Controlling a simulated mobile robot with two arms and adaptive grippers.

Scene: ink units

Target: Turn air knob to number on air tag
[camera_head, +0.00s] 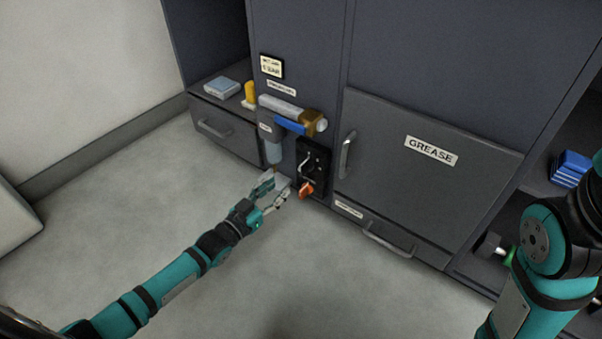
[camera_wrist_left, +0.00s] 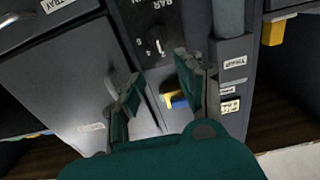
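An orange knob (camera_head: 307,190) sits at the lower end of a black panel (camera_head: 318,158) on the grey cabinet front. The left wrist view shows part of the black panel (camera_wrist_left: 153,28), upside down, with "BAR" and white dial marks; the orange knob cannot be made out there. A small pale tag (camera_head: 271,66) is higher on the cabinet; its number is too small to read surely. My left gripper (camera_head: 279,188) is open and empty, just left of the knob and apart from it. Its spread fingers show in the left wrist view (camera_wrist_left: 158,94). My right gripper is out of view.
A white cylinder (camera_head: 279,106) with a brass end and blue piece protrudes above the panel. The GREASE door (camera_head: 400,185) has a vertical handle (camera_head: 347,155) close to the panel's right. A drawer handle (camera_head: 388,243) juts out below. Floor before the cabinet is clear.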

